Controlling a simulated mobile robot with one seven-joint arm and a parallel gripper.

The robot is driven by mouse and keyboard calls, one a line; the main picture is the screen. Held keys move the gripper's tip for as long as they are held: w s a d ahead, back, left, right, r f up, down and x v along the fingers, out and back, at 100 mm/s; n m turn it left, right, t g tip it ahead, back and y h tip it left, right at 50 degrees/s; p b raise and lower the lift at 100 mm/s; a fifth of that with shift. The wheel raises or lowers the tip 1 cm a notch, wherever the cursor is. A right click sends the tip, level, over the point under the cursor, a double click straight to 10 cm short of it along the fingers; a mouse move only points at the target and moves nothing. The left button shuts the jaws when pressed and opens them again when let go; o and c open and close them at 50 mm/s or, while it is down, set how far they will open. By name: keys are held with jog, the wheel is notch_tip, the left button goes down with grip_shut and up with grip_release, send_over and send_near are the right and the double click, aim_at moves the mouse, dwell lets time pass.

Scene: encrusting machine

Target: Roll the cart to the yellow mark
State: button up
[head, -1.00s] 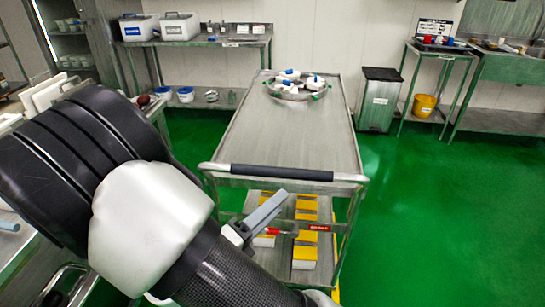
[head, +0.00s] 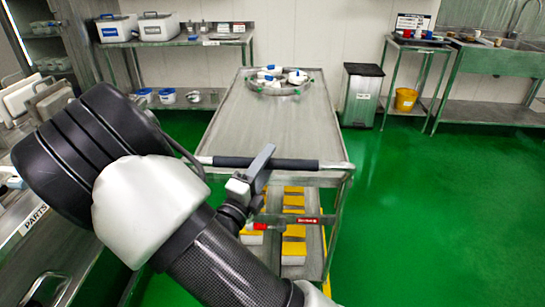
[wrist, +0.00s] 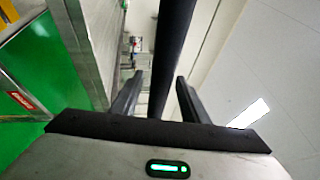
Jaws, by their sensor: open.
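The grey metal cart (head: 255,130) stands in the middle of the head view, its black handle bar (head: 300,165) toward me. My gripper (head: 262,165) is at the left part of that bar in the head view. In the wrist view my gripper (wrist: 158,100) is open, and the black bar (wrist: 172,50) runs between its two fingers. I cannot tell whether either finger touches it. A yellow strip (head: 326,262) shows on the green floor by the cart's lower right side; most of it is hidden.
A round tray (head: 281,88) with white and blue pieces sits on the cart top. Yellow and white boxes (head: 293,230) sit on its lower shelf. A bin (head: 361,95), yellow bucket (head: 405,99) and side benches stand along the back wall. Green floor at right is clear.

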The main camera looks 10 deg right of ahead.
jog(key=x, duration=0.3)
jog(key=shift+w+r, duration=0.1)
grip_shut()
